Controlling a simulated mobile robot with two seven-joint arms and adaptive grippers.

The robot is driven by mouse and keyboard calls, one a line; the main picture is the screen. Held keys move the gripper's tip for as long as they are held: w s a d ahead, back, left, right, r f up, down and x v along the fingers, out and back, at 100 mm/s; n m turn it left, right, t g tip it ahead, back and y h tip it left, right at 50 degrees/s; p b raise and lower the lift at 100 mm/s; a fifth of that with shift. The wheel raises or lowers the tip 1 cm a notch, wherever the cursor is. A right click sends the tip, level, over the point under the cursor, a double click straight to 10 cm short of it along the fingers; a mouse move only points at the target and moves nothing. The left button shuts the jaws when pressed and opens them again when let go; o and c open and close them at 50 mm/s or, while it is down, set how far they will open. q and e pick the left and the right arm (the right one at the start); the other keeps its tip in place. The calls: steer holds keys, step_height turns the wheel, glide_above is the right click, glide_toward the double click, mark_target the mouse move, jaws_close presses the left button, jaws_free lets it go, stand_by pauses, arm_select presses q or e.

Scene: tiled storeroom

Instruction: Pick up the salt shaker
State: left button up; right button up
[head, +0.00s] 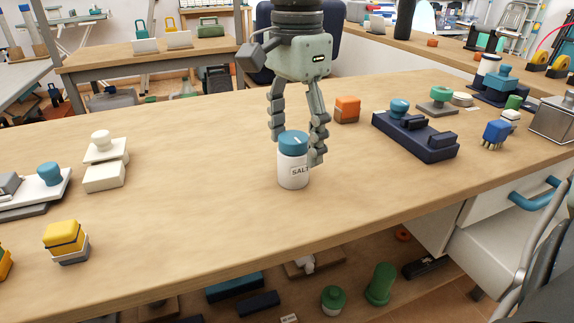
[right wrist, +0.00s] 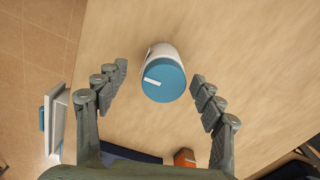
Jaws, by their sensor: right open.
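The salt shaker (head: 293,168) is a white cylinder with a blue cap and a "SALT" label. It stands upright on the wooden table (head: 190,215), near the middle of the head view. My right gripper (head: 297,146) points down over it, open, with one finger to the left and behind and the other close at the right. In the right wrist view the shaker's blue cap (right wrist: 164,80) shows between and just beyond the fingertips (right wrist: 160,75), with a gap on each side. The shaker's lower body is mostly hidden there. My left gripper is not in view.
An orange block (head: 347,109) stands behind and right of the shaker. A dark blue tray (head: 437,148) with black parts lies further right. White blocks (head: 104,178) and a yellow block (head: 64,238) are at the left. The table around the shaker's front is clear.

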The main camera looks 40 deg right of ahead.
mark_target(292, 160)
steer(key=f, duration=0.4)
steer(key=shift+w+a+f, duration=0.1)
steer(key=shift+w+f, duration=0.1)
steer(key=shift+f, duration=0.05)
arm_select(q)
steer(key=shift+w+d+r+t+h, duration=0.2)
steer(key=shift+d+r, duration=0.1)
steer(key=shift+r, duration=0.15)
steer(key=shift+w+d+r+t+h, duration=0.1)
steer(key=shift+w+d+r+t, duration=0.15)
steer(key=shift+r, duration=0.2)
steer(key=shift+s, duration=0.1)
arm_select(e)
steer(key=c, duration=1.4)
steer(key=shift+r, duration=0.15)
